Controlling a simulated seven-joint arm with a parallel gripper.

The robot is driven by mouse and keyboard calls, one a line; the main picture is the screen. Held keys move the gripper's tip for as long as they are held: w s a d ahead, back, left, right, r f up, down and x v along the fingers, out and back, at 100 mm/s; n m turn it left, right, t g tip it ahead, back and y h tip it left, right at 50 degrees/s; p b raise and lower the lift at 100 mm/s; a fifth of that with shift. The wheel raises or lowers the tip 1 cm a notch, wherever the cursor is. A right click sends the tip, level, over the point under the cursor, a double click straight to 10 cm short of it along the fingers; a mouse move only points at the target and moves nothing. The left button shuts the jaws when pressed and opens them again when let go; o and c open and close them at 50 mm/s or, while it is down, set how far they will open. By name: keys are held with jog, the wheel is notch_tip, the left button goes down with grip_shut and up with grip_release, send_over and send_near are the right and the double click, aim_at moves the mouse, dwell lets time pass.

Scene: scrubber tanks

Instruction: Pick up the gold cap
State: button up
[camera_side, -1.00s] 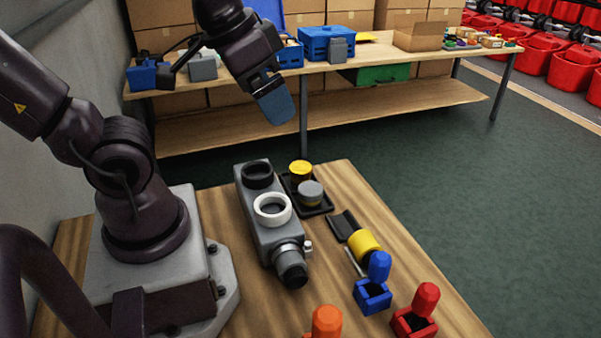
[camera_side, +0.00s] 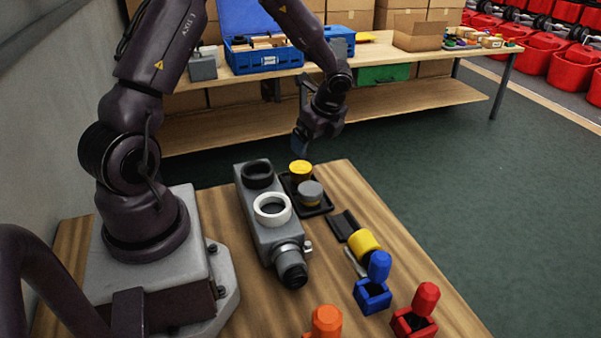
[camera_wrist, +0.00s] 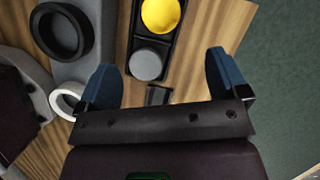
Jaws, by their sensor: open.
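The gold cap (camera_side: 300,168) sits in the far part of a black tray (camera_side: 325,207) on the wooden table; it also shows in the wrist view (camera_wrist: 161,14), cut by the top edge. A grey cap (camera_side: 311,192) sits in the same tray, nearer the camera. My gripper (camera_side: 301,150) is above the table's far edge, just above and behind the gold cap in the side view. In the wrist view its two blue fingers (camera_wrist: 160,72) are wide apart with nothing between them. The gold cap lies beyond the fingertips, apart from them.
A grey tank block (camera_side: 262,225) with a black ring (camera_side: 257,174) and a white ring (camera_side: 272,209) stands left of the tray. A yellow cylinder (camera_side: 364,243), a blue piece (camera_side: 374,289), a red piece (camera_side: 418,308) and an orange piece (camera_side: 325,322) stand nearer the camera.

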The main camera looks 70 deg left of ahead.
aim_at(300, 166)
jog(key=shift+m, duration=0.8)
jog(key=x, duration=0.7)
jog(key=shift+w+a, duration=0.2)
jog(key=shift+a, duration=0.2)
jog(key=shift+s+x, duration=0.15)
jog(key=shift+x, duration=1.2)
jog(key=shift+s+x, duration=0.1)
jog(key=shift+x, duration=1.3)
jog(key=shift+a+r, duration=0.1)
jog(key=shift+c, duration=0.3)
jog(key=c, duration=0.9)
